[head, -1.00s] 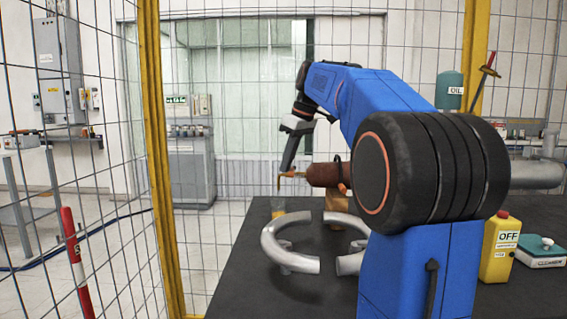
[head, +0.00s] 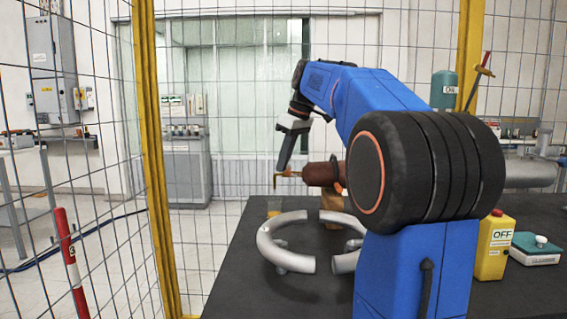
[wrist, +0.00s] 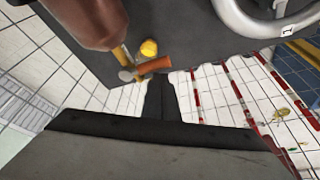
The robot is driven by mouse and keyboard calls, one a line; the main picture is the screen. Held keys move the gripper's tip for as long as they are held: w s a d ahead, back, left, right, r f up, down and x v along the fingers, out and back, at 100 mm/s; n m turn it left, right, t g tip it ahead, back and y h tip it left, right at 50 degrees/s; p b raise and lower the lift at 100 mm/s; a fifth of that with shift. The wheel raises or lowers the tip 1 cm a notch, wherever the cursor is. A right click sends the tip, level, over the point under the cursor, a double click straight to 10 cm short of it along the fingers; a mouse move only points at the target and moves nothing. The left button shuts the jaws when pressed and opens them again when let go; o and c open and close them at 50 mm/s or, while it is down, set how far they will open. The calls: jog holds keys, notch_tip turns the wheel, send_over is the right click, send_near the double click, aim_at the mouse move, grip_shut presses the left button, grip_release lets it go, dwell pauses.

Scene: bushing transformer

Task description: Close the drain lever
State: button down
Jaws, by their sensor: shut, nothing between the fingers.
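The brown bushing (head: 322,174) lies level above the dark table, with a brass drain valve (head: 284,174) at its left end. In the wrist view the bushing (wrist: 92,20) is at upper left. The drain lever (wrist: 153,66) is an orange-copper bar beside the brass valve fitting (wrist: 126,73). My gripper (head: 282,168) reaches down to the valve from above. In the wrist view its shut fingers (wrist: 158,82) end right at the lever's lower edge, with nothing between them. I cannot tell whether they touch it.
Curved grey pipes (head: 285,262) lie on the table (head: 245,285) below the bushing. A yellow OFF box (head: 493,247) and a teal-topped device (head: 537,248) stand at right. A wire fence with yellow posts (head: 155,160) surrounds the area. A round yellow thing (wrist: 149,48) is near the lever.

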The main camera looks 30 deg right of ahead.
notch_tip(320, 180, up, 10)
dwell(0.7)
jog(key=shift+w+a, duration=0.1)
